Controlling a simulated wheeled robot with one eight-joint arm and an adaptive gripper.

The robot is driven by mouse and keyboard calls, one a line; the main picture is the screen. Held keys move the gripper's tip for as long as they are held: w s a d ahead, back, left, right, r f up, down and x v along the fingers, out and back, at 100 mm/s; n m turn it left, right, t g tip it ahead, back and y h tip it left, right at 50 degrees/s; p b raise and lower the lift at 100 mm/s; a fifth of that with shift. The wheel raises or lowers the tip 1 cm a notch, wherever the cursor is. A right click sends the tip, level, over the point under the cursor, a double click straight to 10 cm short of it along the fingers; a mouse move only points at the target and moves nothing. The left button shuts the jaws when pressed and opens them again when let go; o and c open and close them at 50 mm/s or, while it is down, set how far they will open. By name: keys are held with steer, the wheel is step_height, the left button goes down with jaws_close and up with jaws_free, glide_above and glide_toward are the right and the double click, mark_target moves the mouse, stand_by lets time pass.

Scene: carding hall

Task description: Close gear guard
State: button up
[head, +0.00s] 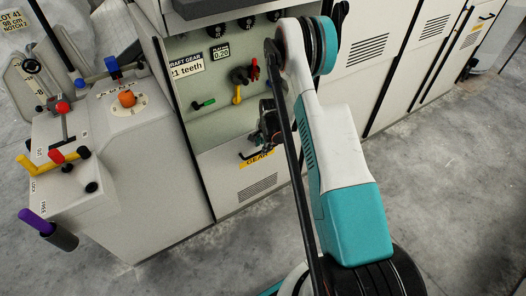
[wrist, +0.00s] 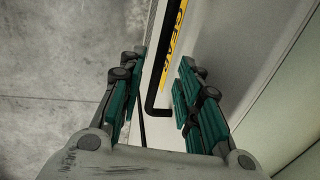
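The gear guard (head: 232,180) is a pale panel low on the machine front, with vent slots and a yellow GEAR label (head: 257,162). A black bar handle (head: 246,155) sits by the label. My arm covers its right side, and I cannot tell whether it stands ajar. In the wrist view the guard (wrist: 235,60) fills the right, with the label (wrist: 177,30) and the black handle (wrist: 152,95) lying between my fingers. My gripper (wrist: 160,68) is open, one teal-padded finger on each side of the handle, with gaps visible. In the head view my gripper (head: 267,130) is partly hidden beside the guard's top.
Above the guard is a green control panel (head: 215,80) with a green lever (head: 203,104), a yellow lever (head: 237,95) and red ones. A grey console (head: 150,175) with coloured levers stands left. Grey cabinets (head: 400,60) line the right. The concrete floor (head: 455,180) is clear at right.

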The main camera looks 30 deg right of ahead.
steer(key=shift+w+f+b, duration=0.2)
steer(key=shift+f+b, duration=0.1)
steer(key=shift+f, duration=0.95)
steer(key=shift+c, duration=0.5)
jaws_close()
step_height(320, 180, up, 30)
steer(key=p, duration=1.1)
steer(key=shift+f, duration=0.25)
steer(key=shift+o, duration=0.5)
jaws_free()
steer(key=shift+f, duration=0.1)
